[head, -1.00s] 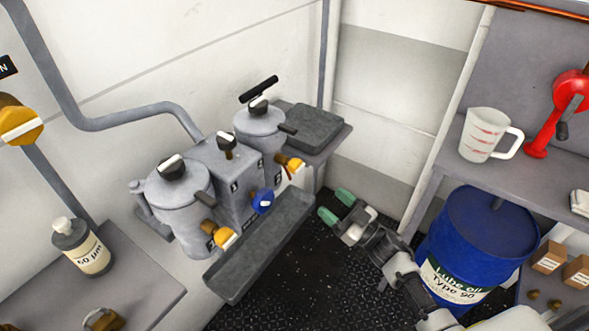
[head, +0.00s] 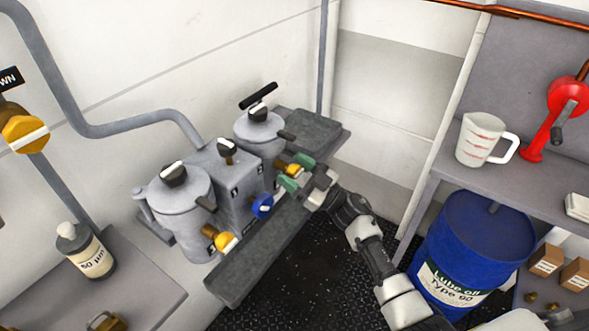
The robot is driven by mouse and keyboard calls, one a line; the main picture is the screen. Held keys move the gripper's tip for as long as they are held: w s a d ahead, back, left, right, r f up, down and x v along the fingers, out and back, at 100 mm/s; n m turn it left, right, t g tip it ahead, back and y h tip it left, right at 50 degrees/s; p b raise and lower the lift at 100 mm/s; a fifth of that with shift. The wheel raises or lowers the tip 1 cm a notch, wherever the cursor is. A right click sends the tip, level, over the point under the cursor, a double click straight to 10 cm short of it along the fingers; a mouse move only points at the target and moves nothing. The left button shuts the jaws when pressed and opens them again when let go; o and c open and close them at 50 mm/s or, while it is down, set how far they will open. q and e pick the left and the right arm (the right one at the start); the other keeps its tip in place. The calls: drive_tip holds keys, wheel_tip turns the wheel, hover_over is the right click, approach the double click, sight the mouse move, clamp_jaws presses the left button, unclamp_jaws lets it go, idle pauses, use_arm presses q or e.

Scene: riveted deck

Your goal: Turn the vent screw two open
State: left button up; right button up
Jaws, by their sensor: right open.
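The filter unit on the wall has two grey canisters. The far one (head: 259,135), beside the face marked 2, has a black knob with a white stripe (head: 258,113) on its lid, below a black bar. A short dark handle (head: 286,134) sticks out at its right side. Which part is vent screw two I cannot tell for sure. My right gripper (head: 297,172) has green fingertips and is open, at the far canister's lower right. A yellow knob (head: 293,169) shows between or just behind its fingertips; contact is unclear. My left gripper is out of view.
The near canister (head: 180,205) has its own striped knob (head: 173,174) and yellow knob (head: 226,241). A blue knob (head: 262,206) sits between the canisters. A grey drip tray (head: 235,275) runs below. A blue drum (head: 470,240) stands right of my arm.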

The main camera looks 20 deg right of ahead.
drive_tip(key=c, duration=0.9)
drive_tip(key=shift+n, duration=0.6)
drive_tip(key=n+g+b, duration=0.1)
drive_tip(key=n, duration=0.1)
drive_tip(key=n+g+y, duration=0.1)
drive_tip(key=n, duration=0.2)
drive_tip(key=shift+f+g+y+b, duration=0.15)
drive_tip(key=shift+g+y+b, duration=0.15)
drive_tip(key=shift+g+b, duration=0.1)
drive_tip(key=n+g, duration=0.2)
drive_tip(key=n, duration=0.4)
drive_tip(key=shift+b, duration=0.35)
drive_tip(key=n+g, duration=0.2)
drive_tip(key=n, duration=0.2)
drive_tip(key=shift+n, duration=0.4)
drive_tip(key=n+g+h, duration=0.1)
drive_tip(key=n+h, duration=0.1)
drive_tip(key=n, duration=0.1)
drive_tip(key=shift+n, duration=0.4)
drive_tip(key=shift+f, duration=0.1)
